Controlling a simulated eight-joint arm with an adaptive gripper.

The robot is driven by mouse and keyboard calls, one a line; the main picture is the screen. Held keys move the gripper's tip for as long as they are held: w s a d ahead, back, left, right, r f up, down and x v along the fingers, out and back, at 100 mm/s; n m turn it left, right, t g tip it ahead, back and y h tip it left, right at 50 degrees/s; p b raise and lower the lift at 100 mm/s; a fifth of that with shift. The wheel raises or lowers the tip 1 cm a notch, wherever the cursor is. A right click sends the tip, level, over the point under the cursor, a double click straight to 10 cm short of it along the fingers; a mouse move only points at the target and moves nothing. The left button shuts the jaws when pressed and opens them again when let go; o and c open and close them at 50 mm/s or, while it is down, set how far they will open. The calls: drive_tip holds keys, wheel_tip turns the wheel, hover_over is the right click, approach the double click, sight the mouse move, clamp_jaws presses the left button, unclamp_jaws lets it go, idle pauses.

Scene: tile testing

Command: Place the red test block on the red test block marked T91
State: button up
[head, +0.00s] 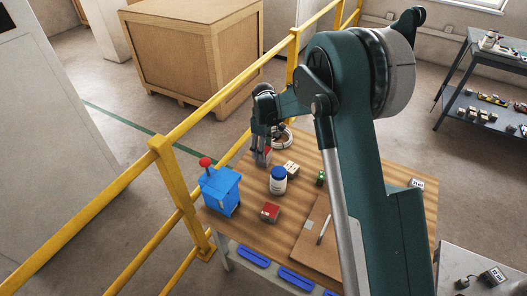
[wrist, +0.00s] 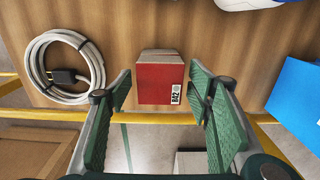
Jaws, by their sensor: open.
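A red block (wrist: 160,82) with a grey-white top and a small label reading about "842" is near the table's edge in the wrist view. My gripper (wrist: 161,92) is open, with green fingers on either side of this block and gaps showing between fingers and block. In the head view my gripper (head: 262,154) is low over the table's far left part and largely hides that block. Another red block (head: 270,212) lies nearer, in front of the white jar; its marking is too small to read, so I cannot confirm T91.
A white jar with blue cap (head: 278,181), a white block (head: 291,168) and a blue box with red knob (head: 220,190) stand nearby. A coiled cable (wrist: 68,68) lies beside my gripper. A yellow railing (head: 178,195) runs along the table. A brown board (head: 312,240) lies at the front.

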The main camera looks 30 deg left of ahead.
wheel_tip(320, 180, up, 11)
drive_tip(key=p, duration=0.1)
idle(0.4)
idle(0.6)
drive_tip(key=shift+r, duration=0.1)
drive_tip(key=s+d+r+m+t, duration=0.1)
drive_tip(key=s+d+r+m, duration=0.15)
drive_tip(key=d+r, duration=0.75)
drive_tip(key=s+d+r+m+t+y, duration=0.1)
drive_tip(key=d+r+m, duration=0.3)
drive_tip(key=d, duration=1)
drive_tip(key=s+d+r+m+t, duration=0.1)
drive_tip(key=d+r+m, duration=0.1)
drive_tip(key=d+r, duration=0.85)
drive_tip(key=s+d+r+m+t, duration=0.1)
drive_tip(key=s+d+m, duration=0.1)
drive_tip(key=s+d, duration=0.55)
drive_tip(key=s+d+r+m+t, duration=0.15)
drive_tip(key=s+d, duration=0.25)
drive_tip(key=d, duration=0.6)
drive_tip(key=s+d+f+m+t, duration=0.1)
drive_tip(key=s+d+f+m, duration=0.1)
drive_tip(key=s+d, duration=0.4)
drive_tip(key=s+d+f+m+h, duration=0.1)
drive_tip(key=s+d+f+m, duration=0.2)
drive_tip(key=s+d, duration=0.3)
drive_tip(key=shift+s+f+m+t, duration=0.35)
drive_tip(key=shift+s+m, duration=0.15)
drive_tip(key=shift+s, duration=0.6)
